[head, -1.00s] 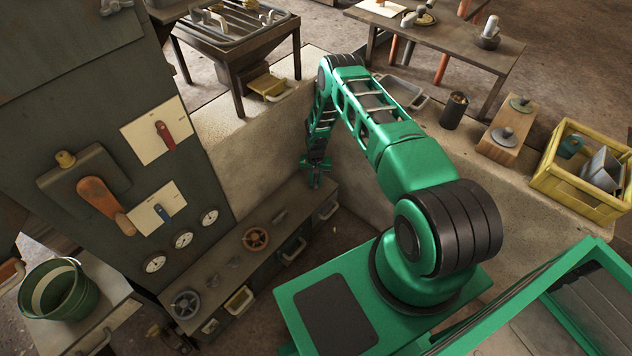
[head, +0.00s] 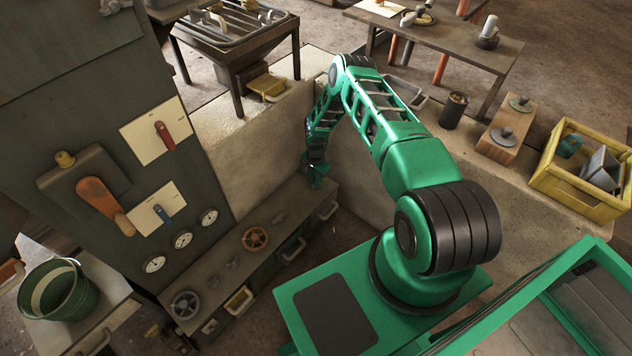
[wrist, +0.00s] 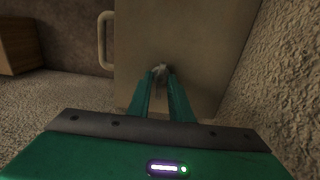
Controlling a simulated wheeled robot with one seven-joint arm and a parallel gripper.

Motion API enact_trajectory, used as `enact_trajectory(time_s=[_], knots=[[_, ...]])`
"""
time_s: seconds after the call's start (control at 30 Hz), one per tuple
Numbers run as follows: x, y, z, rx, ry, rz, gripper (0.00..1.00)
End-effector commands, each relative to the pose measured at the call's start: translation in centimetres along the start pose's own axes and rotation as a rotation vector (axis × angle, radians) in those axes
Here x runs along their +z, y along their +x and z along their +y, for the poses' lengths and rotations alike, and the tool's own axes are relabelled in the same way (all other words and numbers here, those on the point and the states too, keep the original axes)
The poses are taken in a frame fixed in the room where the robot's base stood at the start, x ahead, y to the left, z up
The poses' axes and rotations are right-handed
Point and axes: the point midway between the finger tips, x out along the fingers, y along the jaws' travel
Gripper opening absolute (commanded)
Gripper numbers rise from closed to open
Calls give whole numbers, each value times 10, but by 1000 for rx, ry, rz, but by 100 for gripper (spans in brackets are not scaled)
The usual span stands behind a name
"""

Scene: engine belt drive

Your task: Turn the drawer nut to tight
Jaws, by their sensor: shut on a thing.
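The drawer nut (wrist: 159,70) is a small pale metal piece on a flat beige panel (wrist: 185,35) in the wrist view. My gripper (wrist: 160,78) is shut on it, with green fingers on its left and right. The fingertips hide part of the nut, and I cannot tell how tight it is. In the head view my gripper (head: 316,182) is low at the far end of the long bench, beside the wall. The nut is hidden there.
A bar handle (wrist: 103,40) sticks out at the panel's left edge. A rough wall (wrist: 270,90) stands close on the right. In the head view the bench (head: 212,292) carries a brown handwheel (head: 255,238) and a grey handwheel (head: 185,305).

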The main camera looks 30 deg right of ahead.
Motion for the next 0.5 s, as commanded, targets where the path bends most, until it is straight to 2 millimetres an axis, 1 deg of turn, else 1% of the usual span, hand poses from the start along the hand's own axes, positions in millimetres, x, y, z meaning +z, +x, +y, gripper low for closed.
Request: enact_trajectory(time_s=[0.03,0.37,0.4,0.43,0.47,0.5], knots=[[3,-1,-7,-13,-1,-2,0],[4,-2,-9,-16,-2,-4,0],[4,-2,-9,-16,-2,-4,26],[4,-2,-9,-16,-2,-4,33],[4,-2,-8,-15,-2,-4,37],[4,-1,-8,-14,-2,-4,37]])
